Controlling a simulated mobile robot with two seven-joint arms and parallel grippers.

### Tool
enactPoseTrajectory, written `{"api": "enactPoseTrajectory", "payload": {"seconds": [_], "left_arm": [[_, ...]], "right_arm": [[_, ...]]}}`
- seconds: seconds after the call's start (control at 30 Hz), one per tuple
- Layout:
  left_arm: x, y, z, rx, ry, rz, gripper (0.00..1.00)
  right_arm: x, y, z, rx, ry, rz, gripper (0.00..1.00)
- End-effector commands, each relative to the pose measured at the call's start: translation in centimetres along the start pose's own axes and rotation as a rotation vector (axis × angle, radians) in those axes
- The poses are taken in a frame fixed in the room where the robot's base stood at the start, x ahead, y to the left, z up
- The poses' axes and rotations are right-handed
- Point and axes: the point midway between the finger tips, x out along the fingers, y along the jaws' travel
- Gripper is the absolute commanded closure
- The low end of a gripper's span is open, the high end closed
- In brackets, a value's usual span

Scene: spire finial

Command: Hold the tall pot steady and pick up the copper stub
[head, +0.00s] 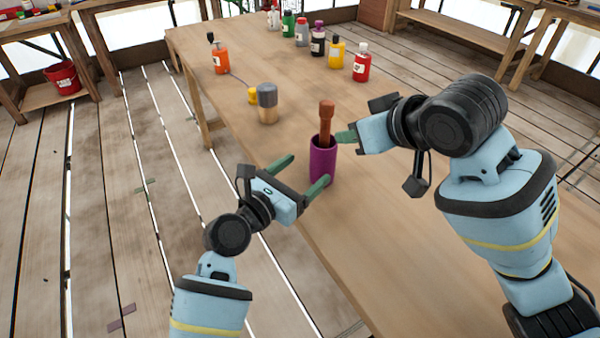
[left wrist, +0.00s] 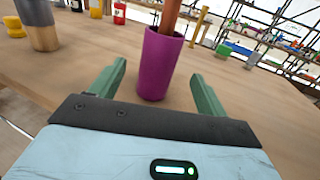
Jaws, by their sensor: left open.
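The tall purple pot (head: 322,166) stands upright on the table. The copper stub (head: 326,120) stands in it, with its upper part sticking out above the rim and its lower end hidden inside. My left gripper (head: 308,168) is open at the near left of the pot. In the left wrist view the pot (left wrist: 158,65) appears between the two green fingers, with no clear contact; the stub (left wrist: 170,15) is cut off at the top. My right gripper (head: 343,137) is close to the right of the stub and pot rim; only one finger shows clearly, so its opening is unclear.
A grey and tan cylinder (head: 267,108) and a small yellow object (head: 254,95) stand behind and left of the pot. An orange bottle (head: 220,58) is farther back. Several bottles, including a red one (head: 361,66), stand at the far end. The table (head: 400,240) is clear in front.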

Motion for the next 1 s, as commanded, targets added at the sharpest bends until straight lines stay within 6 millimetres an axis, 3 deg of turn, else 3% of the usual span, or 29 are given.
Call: {"api": "enactPoseTrajectory", "payload": {"seconds": [0.6,1.0], "left_arm": [[6.8,0.0,0.0,0.002,0.001,0.000,0.24],[7.7,0.0,0.0,0.002,0.001,0.002,0.24]], "right_arm": [[0.0,0.0,0.0,0.000,0.000,0.000,0.64],[0.0,0.0,0.0,0.000,0.000,0.000,0.64]]}}
